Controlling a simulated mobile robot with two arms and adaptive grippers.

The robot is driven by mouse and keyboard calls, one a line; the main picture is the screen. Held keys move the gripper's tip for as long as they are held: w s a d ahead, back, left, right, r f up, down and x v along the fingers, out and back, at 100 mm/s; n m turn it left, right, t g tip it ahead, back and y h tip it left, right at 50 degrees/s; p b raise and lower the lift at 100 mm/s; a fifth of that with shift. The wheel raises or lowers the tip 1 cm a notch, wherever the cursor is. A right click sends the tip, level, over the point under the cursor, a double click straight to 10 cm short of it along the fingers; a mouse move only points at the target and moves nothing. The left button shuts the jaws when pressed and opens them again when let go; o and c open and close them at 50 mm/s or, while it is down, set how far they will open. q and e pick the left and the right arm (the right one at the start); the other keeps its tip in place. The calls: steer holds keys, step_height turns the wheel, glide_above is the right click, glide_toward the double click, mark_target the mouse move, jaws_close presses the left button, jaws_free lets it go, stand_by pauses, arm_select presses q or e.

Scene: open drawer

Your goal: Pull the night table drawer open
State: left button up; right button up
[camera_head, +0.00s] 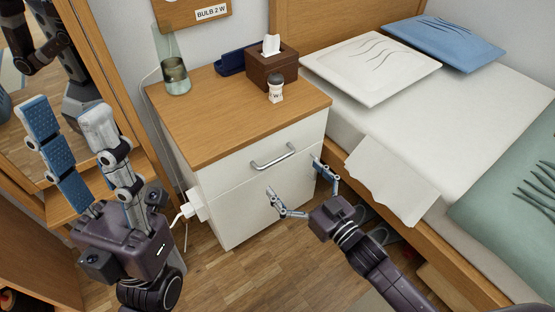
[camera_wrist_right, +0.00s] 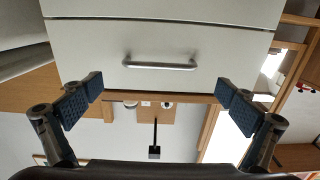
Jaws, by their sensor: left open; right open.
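The night table (camera_head: 200,120) has a wooden top and a white front. Its upper drawer (camera_head: 225,176) looks flush with the front. A metal bar handle (camera_head: 273,157) is on the drawer; it also shows in the right wrist view (camera_wrist_right: 160,66). My right gripper (camera_head: 293,175) is open in front of the drawer, just below the handle in the head view. In the right wrist view its fingers (camera_wrist_right: 160,97) are spread wider than the handle, apart from it, with nothing between them. My left gripper (camera_head: 68,112) is open and empty at the left, away from the night table.
The bed (camera_head: 430,235) borders the right side. A white plug (camera_head: 190,210) is at the left. Wooden floor lies in front.

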mark_target(279, 161)
steer(key=b+x, duration=0.2)
steer(key=x, duration=0.5)
steer(key=c, duration=1.3)
